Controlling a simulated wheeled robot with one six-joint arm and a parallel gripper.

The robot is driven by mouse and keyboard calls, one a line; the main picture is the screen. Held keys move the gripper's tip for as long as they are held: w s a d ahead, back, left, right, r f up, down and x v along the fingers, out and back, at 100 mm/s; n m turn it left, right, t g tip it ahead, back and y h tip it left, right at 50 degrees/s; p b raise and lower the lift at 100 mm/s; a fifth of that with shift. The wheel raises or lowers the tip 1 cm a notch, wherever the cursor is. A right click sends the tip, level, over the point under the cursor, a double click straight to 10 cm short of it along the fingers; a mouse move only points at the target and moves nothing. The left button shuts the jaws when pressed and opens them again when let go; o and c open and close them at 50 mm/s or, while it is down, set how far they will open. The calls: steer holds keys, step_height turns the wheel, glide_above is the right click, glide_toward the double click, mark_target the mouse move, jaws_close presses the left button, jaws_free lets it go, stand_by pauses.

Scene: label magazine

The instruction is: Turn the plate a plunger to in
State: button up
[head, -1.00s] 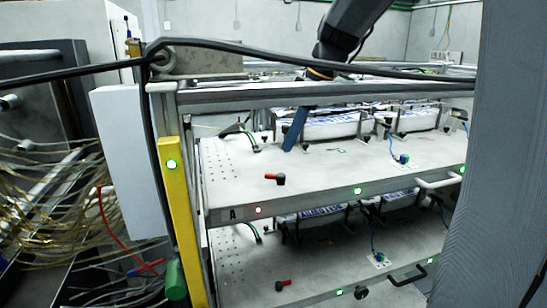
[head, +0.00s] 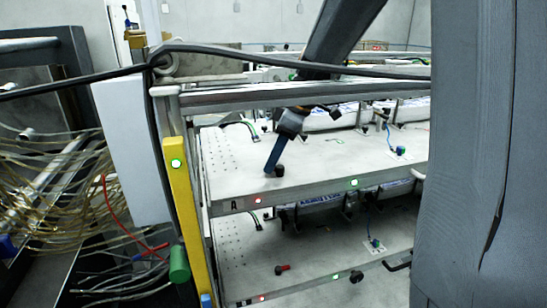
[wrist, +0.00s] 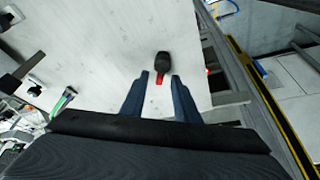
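Plate A (head: 232,183) is the upper grey-white shelf, with a letter A on its front edge. Its plunger (head: 279,171) has a black knob and a red stem. In the head view only the black knob shows beside my finger; the red part is hidden. In the wrist view the plunger's black knob (wrist: 162,62) lies just beyond the fingertips, and its red stem lies between them. My gripper (wrist: 160,80) is open, with a blue finger on each side of the stem and gaps visible. My gripper (head: 271,168) is low over the plate's front part in the head view.
A lower plate (head: 240,268) carries its own red and black plunger (head: 283,268). White packs (head: 335,117) stand behind on the upper plate. A rail (head: 300,95) and a black cable (head: 300,62) cross above. A yellow post (head: 182,215) stands left.

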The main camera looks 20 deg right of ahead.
jaws_close()
